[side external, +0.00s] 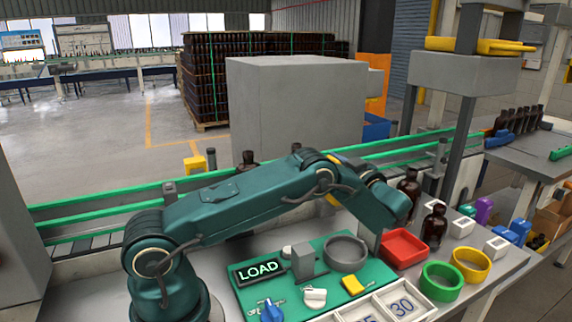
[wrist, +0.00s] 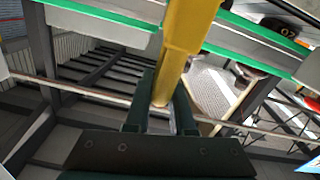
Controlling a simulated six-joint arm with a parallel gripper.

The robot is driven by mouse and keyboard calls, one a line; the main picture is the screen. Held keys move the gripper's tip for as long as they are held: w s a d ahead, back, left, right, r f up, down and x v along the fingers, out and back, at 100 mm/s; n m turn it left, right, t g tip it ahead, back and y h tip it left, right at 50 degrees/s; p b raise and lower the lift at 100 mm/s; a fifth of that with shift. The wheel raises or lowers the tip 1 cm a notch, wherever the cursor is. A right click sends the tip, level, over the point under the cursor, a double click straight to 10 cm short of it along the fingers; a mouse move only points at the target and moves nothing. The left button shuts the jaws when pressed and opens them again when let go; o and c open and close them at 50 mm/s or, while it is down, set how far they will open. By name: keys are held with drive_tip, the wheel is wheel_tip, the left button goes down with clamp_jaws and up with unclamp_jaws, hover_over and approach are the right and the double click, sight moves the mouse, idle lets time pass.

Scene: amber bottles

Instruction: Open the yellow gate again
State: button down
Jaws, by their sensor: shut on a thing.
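In the wrist view, a yellow bar (wrist: 190,32), which looks like part of the yellow gate, comes down from the top middle. Its lower end is between the fingers of my gripper (wrist: 162,100), which is shut on it. Green-edged conveyor rails (wrist: 110,18) lie behind the bar. In the side external view my gripper is hidden behind my arm. A little yellow (side external: 333,199) shows just beside my arm there; I cannot tell whether it is the gate.
Brown bottles (side external: 434,226) stand at the right of the bench, one close to my wrist. A red tray (side external: 404,248), a green ring (side external: 441,282) and a yellow ring (side external: 470,265) sit nearby. A green mat (side external: 255,296) with a LOAD sign lies in front of my arm.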

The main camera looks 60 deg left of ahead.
drive_tip(key=shift+w+d, duration=0.1)
drive_tip(key=shift+w, duration=0.1)
drive_tip(key=d, duration=0.3)
drive_tip(key=shift+d, duration=0.2)
drive_tip(key=c, duration=0.8)
unclamp_jaws()
drive_tip(key=shift+s+a, duration=0.1)
drive_tip(key=d, duration=0.5)
drive_tip(key=shift+d, duration=0.1)
